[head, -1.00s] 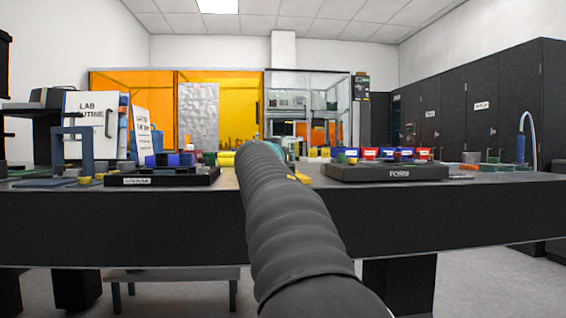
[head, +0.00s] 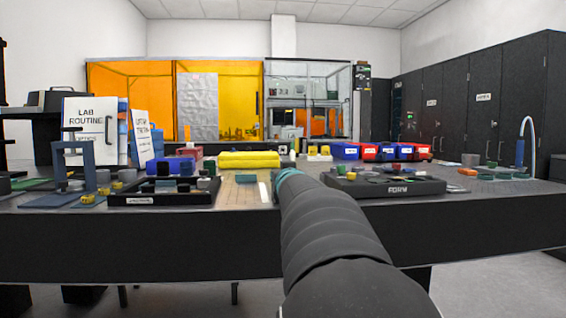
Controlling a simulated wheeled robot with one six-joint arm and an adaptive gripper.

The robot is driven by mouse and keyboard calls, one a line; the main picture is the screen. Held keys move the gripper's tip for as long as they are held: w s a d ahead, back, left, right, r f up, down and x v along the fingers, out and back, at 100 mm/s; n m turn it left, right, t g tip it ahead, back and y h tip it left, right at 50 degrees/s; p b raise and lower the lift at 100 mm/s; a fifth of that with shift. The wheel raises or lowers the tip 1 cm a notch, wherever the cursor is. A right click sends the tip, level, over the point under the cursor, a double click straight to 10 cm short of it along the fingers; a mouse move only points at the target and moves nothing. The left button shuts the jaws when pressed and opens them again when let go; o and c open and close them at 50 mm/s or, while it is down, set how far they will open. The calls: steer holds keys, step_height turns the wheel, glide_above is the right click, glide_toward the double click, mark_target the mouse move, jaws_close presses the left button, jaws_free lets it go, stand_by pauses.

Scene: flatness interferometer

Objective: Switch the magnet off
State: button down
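I cannot pick out the magnet or its switch for certain among the small parts on the dark bench (head: 130,238) in the head view. My own dark sleeved arm reaches forward from the bottom right over the bench, ending near a teal band. My gripper cannot be made out beyond that band, so its opening and anything in it are hidden. The arm also covers part of the bench middle.
A black tray (head: 127,199) holds small parts at left, beside a blue frame-like stand (head: 89,165). A black tray marked "FORM" (head: 398,189) is right of my arm. Blue and red bins (head: 370,152) stand behind it.

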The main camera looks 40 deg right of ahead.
steer(key=shift+f+p, duration=0.2)
steer(key=shift+p, duration=0.15)
stand_by(0.3)
steer(key=c, duration=0.8)
jaws_free()
steer(key=shift+o, duration=0.2)
steer(key=shift+s+r, duration=0.1)
steer(key=shift+s+a+r, duration=0.1)
steer(key=shift+s+a, duration=0.2)
steer(key=shift+s, duration=0.15)
steer(key=v, duration=1.1)
